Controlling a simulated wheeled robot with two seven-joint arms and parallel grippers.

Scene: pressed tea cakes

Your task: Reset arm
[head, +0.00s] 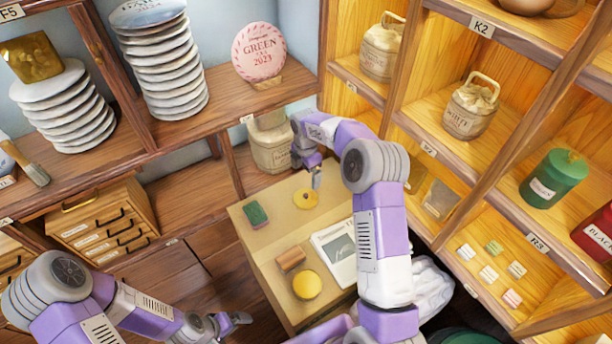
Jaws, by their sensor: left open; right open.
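My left gripper (236,320) is low in the head view, over the dark wooden floor left of the small table (259,251). It is empty, with no object near its fingers. My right gripper (316,181) is above the far part of the small table, just over a yellow round piece (305,198) with a darker middle. It looks open; whether its fingertips touch the piece I cannot tell. My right arm reaches across the right side of the table and hides part of it.
On the table lie a green block (255,214), a brown block (290,260), a yellow disc (307,285) and a white device (335,252). Shelves with stacked tea cakes (165,72) stand behind. A shelf with bags and a green canister (553,179) stands at right.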

